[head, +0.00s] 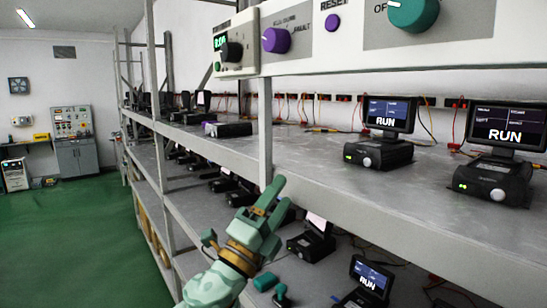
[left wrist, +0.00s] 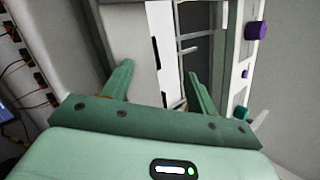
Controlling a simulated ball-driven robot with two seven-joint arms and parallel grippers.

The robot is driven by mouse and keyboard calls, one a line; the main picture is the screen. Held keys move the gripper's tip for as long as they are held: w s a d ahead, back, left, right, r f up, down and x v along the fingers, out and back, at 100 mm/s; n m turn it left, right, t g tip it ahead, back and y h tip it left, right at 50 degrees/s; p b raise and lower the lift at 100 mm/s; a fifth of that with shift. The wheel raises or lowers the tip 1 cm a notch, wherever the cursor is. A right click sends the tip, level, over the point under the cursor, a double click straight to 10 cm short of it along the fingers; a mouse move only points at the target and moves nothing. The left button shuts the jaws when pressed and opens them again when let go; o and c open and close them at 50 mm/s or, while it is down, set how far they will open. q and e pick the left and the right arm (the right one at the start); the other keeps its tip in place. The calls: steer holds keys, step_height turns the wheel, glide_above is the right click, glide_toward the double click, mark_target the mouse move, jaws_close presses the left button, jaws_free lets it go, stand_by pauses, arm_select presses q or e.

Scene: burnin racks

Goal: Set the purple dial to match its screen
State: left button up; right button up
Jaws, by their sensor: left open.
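The purple dial (head: 276,40) sits on the pale control panel (head: 350,52) at the top of the head view. In the left wrist view the purple dial (left wrist: 256,31) sticks out at the upper right. A small screen with green digits (head: 221,41) is at the panel's left end, beside a black knob; the digits are hard to read, and I cannot tell whether it belongs to the dial. My left gripper (head: 277,198) is open and empty, below the panel and apart from the dial; its fingers show in the left wrist view (left wrist: 160,72).
A teal knob (head: 413,12) and a purple button (head: 332,22) share the panel. A shelf upright (head: 265,130) stands behind my left gripper. Black devices with RUN screens (head: 380,150) stand on the grey shelf. Small teal pieces (head: 266,281) show lower down. The green floor at left is clear.

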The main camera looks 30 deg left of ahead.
arm_select(q)
steer(key=s+d+r+m+g+h, duration=0.25)
steer(key=r+m+g+h, duration=0.55)
steer(key=m, duration=0.7)
steer(key=s+d+r+m+g+h, duration=0.2)
steer(key=s+r+m+g+h, duration=0.3)
steer(key=r+m+h, duration=0.7)
steer(key=m+t+y, duration=0.3)
steer(key=t+y, duration=0.1)
steer(key=y, duration=1.2)
glide_toward(268, 40)
steer(key=p+x, duration=0.4)
steer(key=x, duration=0.5)
steer(key=shift+w, duration=0.2)
steer(key=shift+c, duration=0.7)
steer(key=c, duration=0.9)
arm_select(e)
steer(key=r, duration=0.4)
steer(key=shift+w+d+r, duration=0.25)
steer(key=shift+w+r, duration=0.1)
steer(key=shift+r, duration=0.05)
